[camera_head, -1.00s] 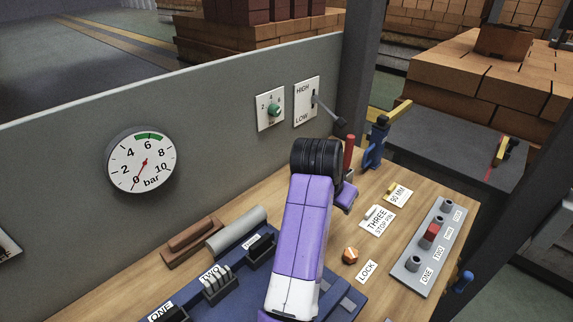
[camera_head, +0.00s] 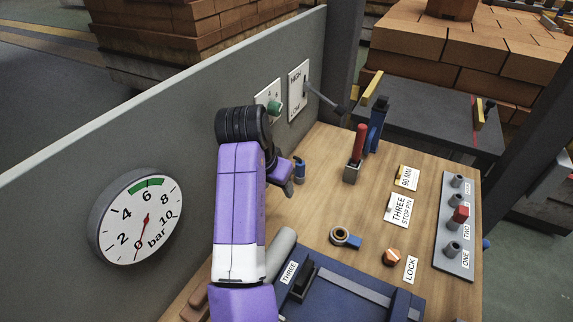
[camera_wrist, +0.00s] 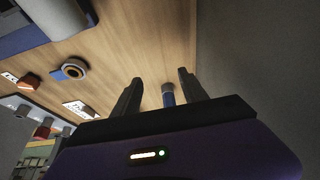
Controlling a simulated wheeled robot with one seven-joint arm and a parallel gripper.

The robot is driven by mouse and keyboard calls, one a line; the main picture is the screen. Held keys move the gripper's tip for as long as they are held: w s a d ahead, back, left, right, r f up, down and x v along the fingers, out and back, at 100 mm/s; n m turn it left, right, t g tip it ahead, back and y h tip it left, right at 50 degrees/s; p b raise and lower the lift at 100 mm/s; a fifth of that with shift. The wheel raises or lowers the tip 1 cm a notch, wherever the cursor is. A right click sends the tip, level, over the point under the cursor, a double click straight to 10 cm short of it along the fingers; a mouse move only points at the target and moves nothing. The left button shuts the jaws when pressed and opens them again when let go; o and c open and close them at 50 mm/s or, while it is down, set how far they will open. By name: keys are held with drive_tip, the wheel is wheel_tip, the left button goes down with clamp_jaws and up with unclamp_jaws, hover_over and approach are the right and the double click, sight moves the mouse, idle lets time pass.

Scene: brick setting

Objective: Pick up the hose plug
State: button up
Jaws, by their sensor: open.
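A small upright blue cylinder with a dark top (camera_head: 300,170), which looks like the hose plug, stands on the wooden bench near the grey panel. In the wrist view my gripper (camera_wrist: 160,80) is open. The blue cylinder (camera_wrist: 168,97) shows in the gap between its fingers, nearer the right one. No contact with the fingers is visible. The cylinder's lower part is partly hidden by my gripper body in the wrist view.
A red-handled lever (camera_head: 357,150) and a blue clamp-like tool (camera_head: 376,125) stand to the right. A ring with a blue tab (camera_head: 345,237), an orange knob (camera_head: 391,256) and a grey port block (camera_head: 455,215) are nearer. A pressure gauge (camera_head: 137,217) is on the grey panel (camera_head: 150,150).

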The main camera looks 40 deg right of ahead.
sight(300, 163)
drive_tip(key=w+d, duration=0.1)
drive_tip(key=d, duration=0.2)
drive_tip(key=w+d+p, duration=0.1)
drive_tip(key=d, duration=0.3)
drive_tip(key=w+d+p, duration=0.1)
drive_tip(key=w+d, duration=0.1)
drive_tip(key=d, duration=0.2)
drive_tip(key=shift+p+x, duration=0.3)
drive_tip(key=shift+x, duration=2.25)
drive_tip(key=shift+c, duration=0.4)
clamp_jaws()
